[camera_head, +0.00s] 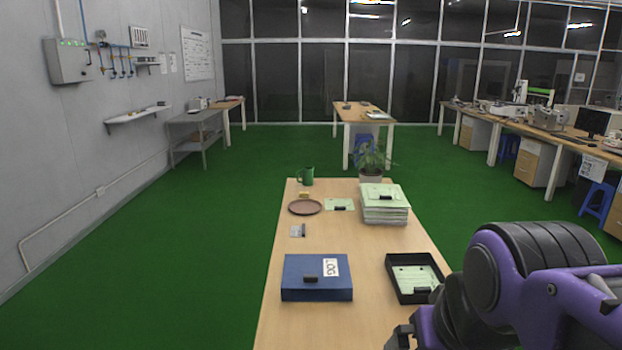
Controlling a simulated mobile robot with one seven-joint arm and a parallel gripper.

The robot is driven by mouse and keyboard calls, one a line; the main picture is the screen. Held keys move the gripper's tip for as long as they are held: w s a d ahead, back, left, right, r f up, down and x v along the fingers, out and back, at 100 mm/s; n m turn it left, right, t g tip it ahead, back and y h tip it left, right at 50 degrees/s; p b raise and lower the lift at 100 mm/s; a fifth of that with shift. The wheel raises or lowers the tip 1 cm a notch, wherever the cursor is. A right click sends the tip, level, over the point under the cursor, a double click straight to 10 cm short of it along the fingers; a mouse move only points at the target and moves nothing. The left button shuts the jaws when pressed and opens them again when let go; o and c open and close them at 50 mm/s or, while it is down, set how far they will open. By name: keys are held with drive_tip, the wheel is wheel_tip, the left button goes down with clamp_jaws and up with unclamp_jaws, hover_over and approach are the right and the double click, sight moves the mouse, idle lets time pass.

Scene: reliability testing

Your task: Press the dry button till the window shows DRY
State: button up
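I cannot make out a button marked dry or a window showing DRY anywhere in the head view. A grey wall box (68,61) with small green lights hangs at the upper left; its markings are too small to read. Small devices (198,104) stand on the far grey bench, also too small to tell apart. My purple and black arm fills the lower right. A dark part at its end, seemingly my gripper (400,337), is cut off by the bottom edge. Its fingers cannot be made out, nor whether it holds anything.
The near wooden table (340,240) carries a blue LOG binder (303,290), a black tray (395,287), a paper stack (384,212), a brown plate (304,208), a green mug (305,175) and a plant (371,158). Green floor lies open to its left. Benches line the right side.

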drive_tip(key=shift+w, duration=0.1)
clamp_jaws()
idle(1.4)
